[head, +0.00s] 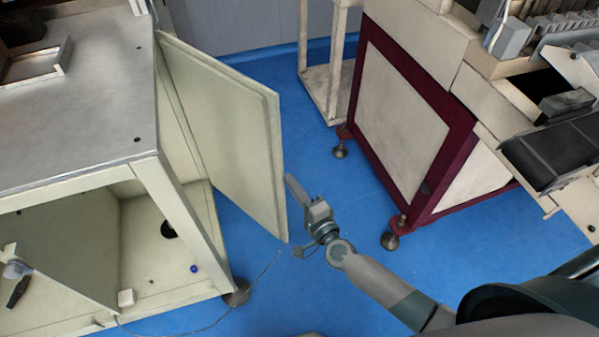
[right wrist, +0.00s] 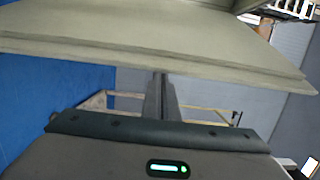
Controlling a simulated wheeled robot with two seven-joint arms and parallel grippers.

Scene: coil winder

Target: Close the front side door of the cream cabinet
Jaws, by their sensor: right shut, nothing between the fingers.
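The cream cabinet (head: 188,222) stands at the left of the head view with a grey metal top. Its side door (head: 225,130) is swung open, hinged at the far side of the cabinet and sticking out to the right over the blue floor. My right gripper (head: 292,184) is shut and empty, just right of the door's free edge in the head view. In the right wrist view the door (right wrist: 160,50) spans the upper part, and the shut fingers (right wrist: 160,90) point toward its edge. I cannot tell whether they touch it. My left gripper is not in view.
A cream and dark red machine (head: 400,120) stands to the right on metal feet. Blue floor (head: 330,230) lies free between it and the cabinet. A thin cable (head: 262,275) runs across the floor near the cabinet's front. A grey wall (head: 235,25) is behind.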

